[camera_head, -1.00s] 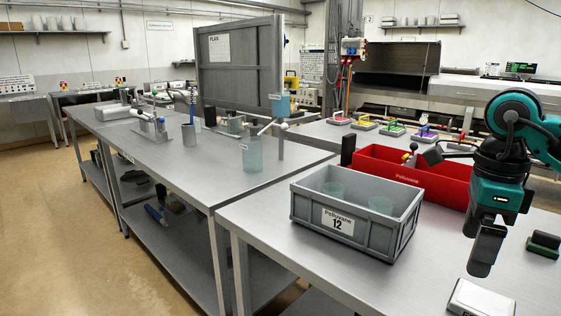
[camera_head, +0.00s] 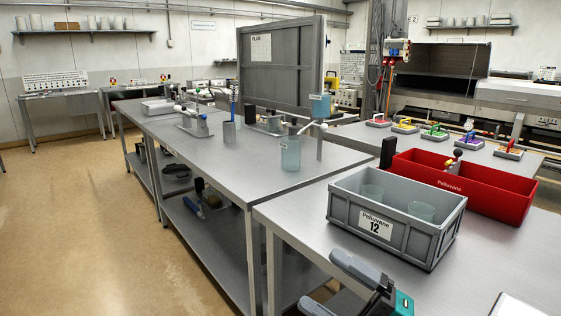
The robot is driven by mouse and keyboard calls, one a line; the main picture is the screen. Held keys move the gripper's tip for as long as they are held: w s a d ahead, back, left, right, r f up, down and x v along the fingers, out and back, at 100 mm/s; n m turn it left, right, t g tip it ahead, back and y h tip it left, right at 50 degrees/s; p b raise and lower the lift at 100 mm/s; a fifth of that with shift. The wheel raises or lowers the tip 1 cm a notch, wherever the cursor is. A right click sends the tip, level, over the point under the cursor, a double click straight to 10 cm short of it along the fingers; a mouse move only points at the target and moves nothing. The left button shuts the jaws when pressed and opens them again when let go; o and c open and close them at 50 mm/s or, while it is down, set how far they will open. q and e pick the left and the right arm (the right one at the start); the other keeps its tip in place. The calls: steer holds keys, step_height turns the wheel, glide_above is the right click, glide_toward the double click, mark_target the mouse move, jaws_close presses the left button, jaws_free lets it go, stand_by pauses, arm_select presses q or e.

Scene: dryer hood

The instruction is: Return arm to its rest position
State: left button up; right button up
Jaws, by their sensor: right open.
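My right gripper (camera_head: 320,281) is at the bottom edge of the head view, in front of the near table's front edge. Its dark fingers point left and are apart, with nothing seen between them. A teal part of my right arm shows just behind the fingers; the rest of the arm is out of frame. The grey crate (camera_head: 343,207) labelled Polluxane 12 stands on the near table behind the gripper, apart from it, with two clear beakers inside. My left gripper is not in view.
A red bin (camera_head: 495,192) stands behind the grey crate. A white-topped device (camera_head: 514,306) is cut off at the lower right. The long table (camera_head: 215,165) at left holds a beaker, a pen cup and stands. The floor at left is clear.

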steer(key=w+d+f+m+t+h, duration=0.1)
steer(key=d+f+m+t+h, duration=0.45)
steer(key=m, duration=0.75)
steer(key=s+d+f+m+g+h, duration=0.2)
steer(key=s+f+m+h, duration=0.4)
steer(key=f, duration=0.6)
steer(key=s+d+f+m+g+h, duration=0.2)
steer(key=s+f+m+h, duration=0.4)
steer(key=f, duration=0.6)
steer(key=shift+s+d+g, duration=0.35)
steer(key=shift+s+g, duration=0.1)
steer(key=shift+g, duration=0.3)
